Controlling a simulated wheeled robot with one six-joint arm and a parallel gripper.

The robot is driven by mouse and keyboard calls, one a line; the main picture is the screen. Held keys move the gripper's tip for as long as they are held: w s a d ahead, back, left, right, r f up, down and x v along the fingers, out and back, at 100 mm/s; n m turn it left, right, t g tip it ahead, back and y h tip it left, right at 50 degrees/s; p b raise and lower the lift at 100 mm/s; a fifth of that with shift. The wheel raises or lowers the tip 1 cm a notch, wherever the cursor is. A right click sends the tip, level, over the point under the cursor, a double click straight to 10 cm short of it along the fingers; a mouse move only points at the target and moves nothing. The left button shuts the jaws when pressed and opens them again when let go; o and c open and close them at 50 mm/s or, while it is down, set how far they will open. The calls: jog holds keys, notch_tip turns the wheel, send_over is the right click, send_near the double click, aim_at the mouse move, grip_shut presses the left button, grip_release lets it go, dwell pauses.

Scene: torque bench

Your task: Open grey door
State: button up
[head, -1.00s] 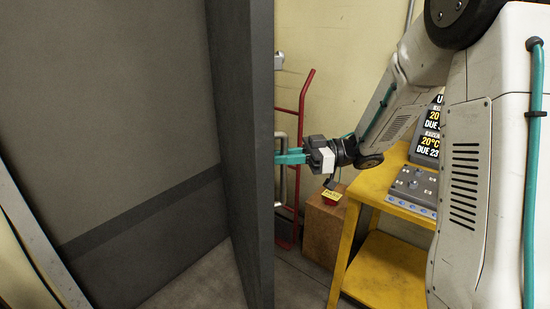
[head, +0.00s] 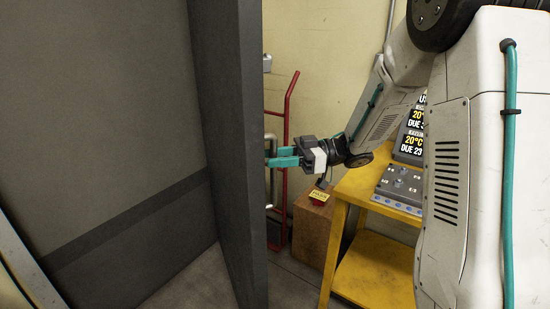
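The grey door (head: 222,150) stands as a tall slab left of centre, seen almost edge-on and swung out from the opening. My gripper (head: 270,158) has teal fingers and is at the right side of the door's near edge, pointing left. A bent grey tube (head: 271,187), perhaps the door's handle, shows just below the fingers. The fingertips are partly hidden by the door edge. I cannot tell whether the fingers touch the door or the tube, or how wide they are apart.
A grey wall (head: 95,110) with a darker band and bare floor lie left of the door. A red hand truck (head: 288,110) and a brown box (head: 312,235) stand behind my gripper. A yellow cart (head: 375,270) with instruments stands at right, near my arm.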

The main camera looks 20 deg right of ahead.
jog(key=s+d, duration=0.1)
jog(key=d, duration=0.6)
jog(key=shift+d, duration=0.1)
jog(key=shift+f, duration=0.1)
